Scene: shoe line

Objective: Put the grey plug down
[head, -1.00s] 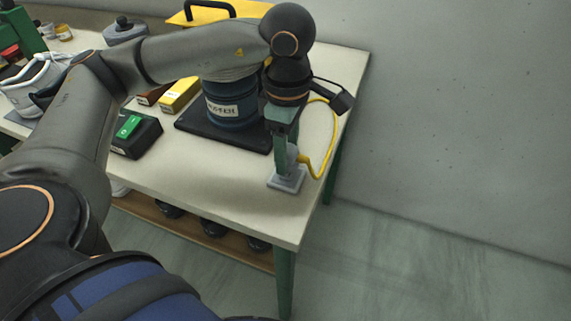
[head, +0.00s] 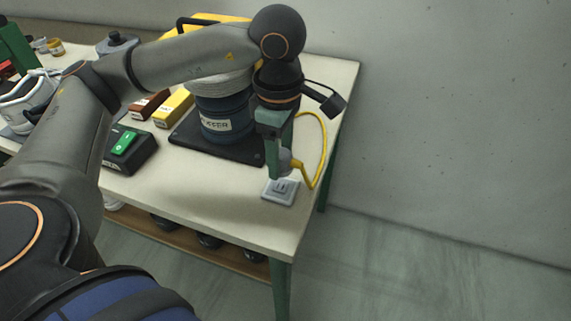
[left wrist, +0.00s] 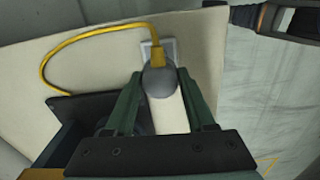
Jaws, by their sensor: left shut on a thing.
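My left gripper (head: 281,172) is shut on the grey plug (head: 285,158), with a yellow cable (head: 323,150) running from it. The plug also shows between the green fingers in the left wrist view (left wrist: 158,78). A light grey socket plate (head: 280,191) lies on the table near its right front corner. The plug is a little above the plate, apart from it, and the plate's dark slots show. In the left wrist view the plate (left wrist: 171,48) is partly hidden behind the plug.
A blue drum labelled on its side (head: 226,125) stands on a black base (head: 190,140) behind the gripper. A black box with a green switch (head: 130,148) and a yellow box (head: 173,108) are to the left. The table front (head: 190,195) is bare.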

